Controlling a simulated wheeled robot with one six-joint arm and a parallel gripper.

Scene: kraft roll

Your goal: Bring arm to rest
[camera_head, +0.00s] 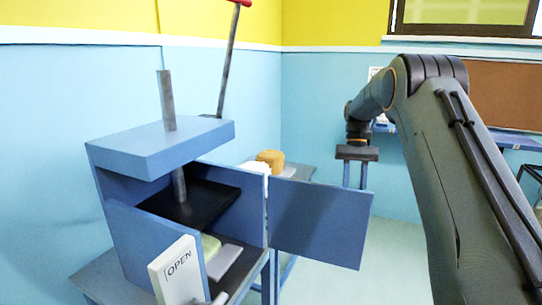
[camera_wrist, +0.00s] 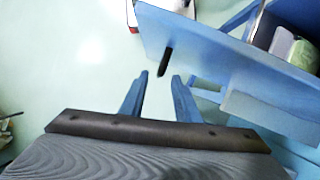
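My gripper (camera_head: 354,184) hangs with its fingers pointing down, to the right of the blue press and above the height of its open door's lower part. In the wrist view my gripper (camera_wrist: 160,80) shows its two blue fingers apart with pale floor between them, so it is open and empty. My arm reaches in from the right of the head view and bends down at the wrist. The open door (camera_head: 322,222) of the press lies close to the fingers in the picture; it also shows in the wrist view (camera_wrist: 215,45) with a dark handle.
The blue press (camera_head: 155,150) stands at left, with a raised lever and a white OPEN panel (camera_head: 176,272). A tan roll (camera_head: 270,157) sits behind the door beside something white. A brown board (camera_head: 508,95) hangs on the right wall. Pale floor lies open below my gripper.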

